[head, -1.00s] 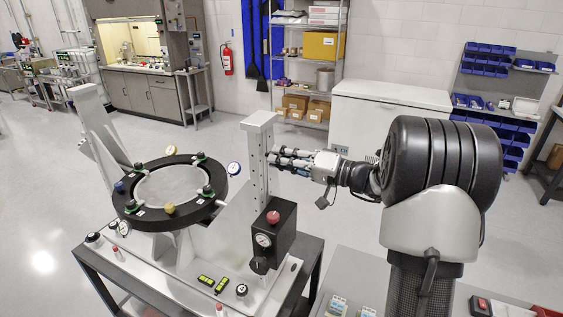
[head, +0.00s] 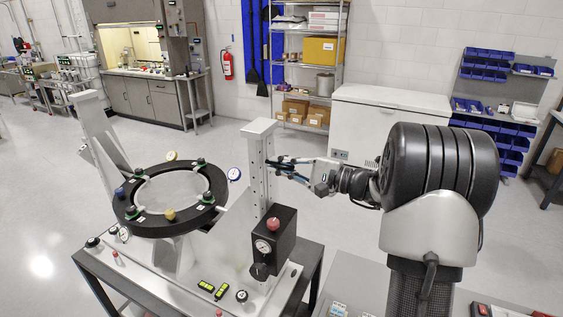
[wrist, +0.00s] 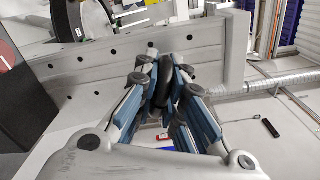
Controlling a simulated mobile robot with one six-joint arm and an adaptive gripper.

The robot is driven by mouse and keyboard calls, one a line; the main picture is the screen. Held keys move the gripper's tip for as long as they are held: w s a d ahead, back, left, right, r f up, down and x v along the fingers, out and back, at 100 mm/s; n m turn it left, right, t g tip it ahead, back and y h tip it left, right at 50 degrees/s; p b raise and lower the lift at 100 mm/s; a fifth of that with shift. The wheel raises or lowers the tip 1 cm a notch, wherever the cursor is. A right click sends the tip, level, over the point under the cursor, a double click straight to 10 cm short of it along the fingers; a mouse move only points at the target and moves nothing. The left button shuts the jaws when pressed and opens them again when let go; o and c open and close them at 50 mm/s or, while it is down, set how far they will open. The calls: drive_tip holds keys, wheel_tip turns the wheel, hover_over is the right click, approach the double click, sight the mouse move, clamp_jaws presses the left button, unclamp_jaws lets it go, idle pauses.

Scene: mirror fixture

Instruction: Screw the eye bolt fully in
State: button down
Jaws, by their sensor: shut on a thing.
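The eye bolt (wrist: 165,86) shows in the wrist view as a dark rounded piece between my fingers, close against the light grey post. My gripper (wrist: 162,78) is shut on it, with blue-grey finger pads on both sides. The post (wrist: 100,70) has a row of dark holes. In the head view my gripper (head: 273,168) reaches from the right to the right side of the upright post (head: 258,190). The bolt cannot be made out there. Its thread, and how deep it sits, are hidden.
A black ring-shaped mirror mount (head: 145,226) with gauges and knobs stands left of the post. A black box (head: 272,243) with a red knob and gauge is on the post's lower front. Open floor (head: 320,222) lies behind my arm.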

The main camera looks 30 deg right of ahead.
drive_tip(key=m+p, duration=0.4)
drive_tip(key=m, duration=0.2)
drive_tip(key=shift+r+m, duration=0.15)
drive_tip(key=shift+m, duration=0.15)
drive_tip(key=m+p, duration=0.4)
drive_tip(key=m, duration=0.1)
drive_tip(key=shift+f, duration=0.2)
drive_tip(key=c, duration=1.7)
unclamp_jaws()
drive_tip(key=v, duration=1.2)
